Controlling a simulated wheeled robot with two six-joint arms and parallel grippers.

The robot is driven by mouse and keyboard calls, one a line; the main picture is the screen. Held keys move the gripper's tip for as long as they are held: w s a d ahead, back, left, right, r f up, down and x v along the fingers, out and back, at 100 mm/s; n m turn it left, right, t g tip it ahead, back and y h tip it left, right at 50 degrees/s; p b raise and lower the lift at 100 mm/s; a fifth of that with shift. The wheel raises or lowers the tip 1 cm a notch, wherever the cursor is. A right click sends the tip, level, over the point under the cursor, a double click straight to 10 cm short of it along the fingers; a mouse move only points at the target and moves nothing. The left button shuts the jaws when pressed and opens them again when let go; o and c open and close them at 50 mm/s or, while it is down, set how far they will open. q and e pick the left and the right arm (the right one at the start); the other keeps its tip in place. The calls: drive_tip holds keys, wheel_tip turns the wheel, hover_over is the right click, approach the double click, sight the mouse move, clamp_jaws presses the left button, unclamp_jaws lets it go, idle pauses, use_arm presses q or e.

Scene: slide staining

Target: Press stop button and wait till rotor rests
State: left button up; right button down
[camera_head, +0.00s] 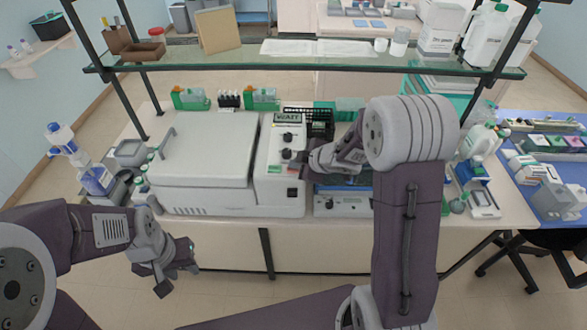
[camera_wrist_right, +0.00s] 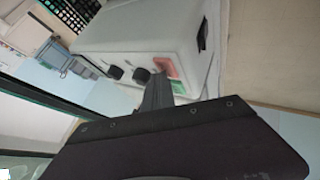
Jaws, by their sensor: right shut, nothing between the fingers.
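The white centrifuge (camera_head: 205,150) stands on the bench with its lid down; the rotor is hidden. Its control panel (camera_head: 285,150) at the right has black knobs and a green label. In the right wrist view the panel (camera_wrist_right: 115,50) shows two dark knobs, a red patch (camera_wrist_right: 166,67) and a green patch (camera_wrist_right: 178,87). My right gripper (camera_head: 301,160) is shut and empty at the panel's right side. In the wrist view its fingertips (camera_wrist_right: 158,84) overlap the panel near the coloured patches; I cannot tell whether they touch. My left gripper (camera_head: 178,279) hangs open and empty before the bench.
A glass shelf (camera_head: 330,62) spans above the bench. Green reagent boxes (camera_head: 190,98) stand behind the centrifuge. A blue mat (camera_head: 545,195) lies far right.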

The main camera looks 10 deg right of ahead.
sight(296, 171)
drive_tip(key=shift+r+p, duration=0.8)
drive_tip(key=shift+p, duration=0.05)
wheel_tip(296, 171, up, 5)
drive_tip(key=p, duration=0.5)
drive_tip(key=shift+r, duration=0.1)
idle(0.5)
